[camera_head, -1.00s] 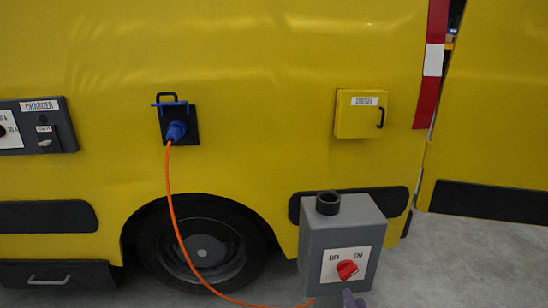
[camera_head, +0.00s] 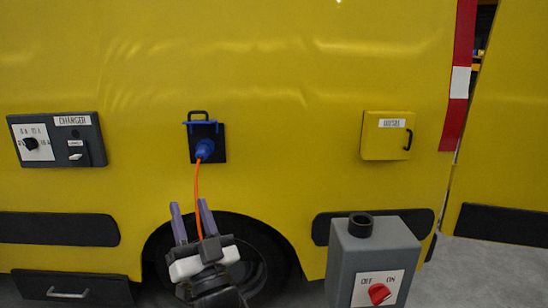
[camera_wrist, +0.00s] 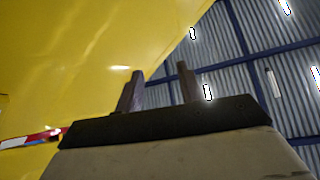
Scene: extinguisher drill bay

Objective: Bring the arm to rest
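My gripper (camera_head: 191,215) is in the lower middle of the head view, in front of the vehicle's wheel. Its two purple fingers point up and stand apart with nothing between them. In the wrist view the gripper (camera_wrist: 158,90) also shows spread, empty fingers, with the yellow body and a corrugated ceiling beyond. A blue plug (camera_head: 204,149) sits in the dark socket on the yellow vehicle (camera_head: 290,70). Its orange cable (camera_head: 197,195) hangs down and passes behind my gripper. A grey switch box (camera_head: 345,262) with a red knob (camera_head: 379,293) stands at the lower right.
A dark charger panel (camera_head: 92,135) with a black knob is on the vehicle at left. A small yellow box (camera_head: 372,148) with a black handle is at right. The wheel (camera_head: 262,245) is behind my gripper. An open door panel (camera_head: 510,120) is at the far right.

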